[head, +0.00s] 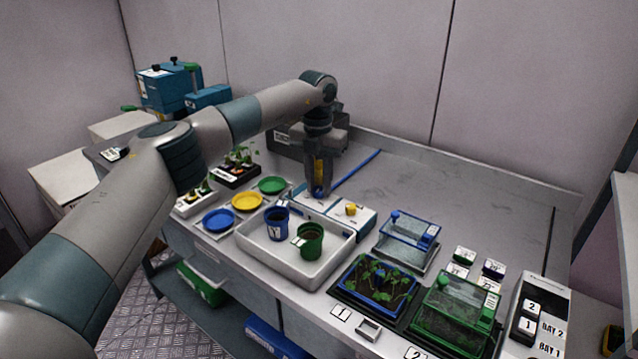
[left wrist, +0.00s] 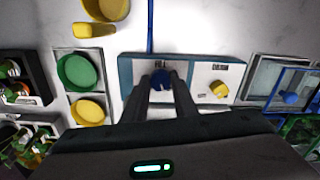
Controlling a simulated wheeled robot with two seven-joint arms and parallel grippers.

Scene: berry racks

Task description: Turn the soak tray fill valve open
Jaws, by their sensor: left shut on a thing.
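The fill valve is a round blue knob (left wrist: 161,80) on the left part of a white and blue valve box (left wrist: 199,100), under a label that seems to read FILL. My left gripper (head: 318,191) points down over the box, and its fingers (left wrist: 162,88) are shut around the blue knob. The knob's turned angle is hidden by the fingers. A yellow knob (head: 351,209) stands on the right part of the box, under a label that seems to read DRAIN. The white soak tray (head: 262,262) lies in front, holding a blue pot (head: 276,224) and a green pot (head: 309,241). My right gripper is not in view.
A blue pipe (head: 358,168) runs back from the box. Blue, yellow and green saucers (head: 247,201) lie left of the tray. A blue-framed clear box (head: 411,229) and a green-lidded propagator (head: 455,312) stand to the right. The back right bench is clear.

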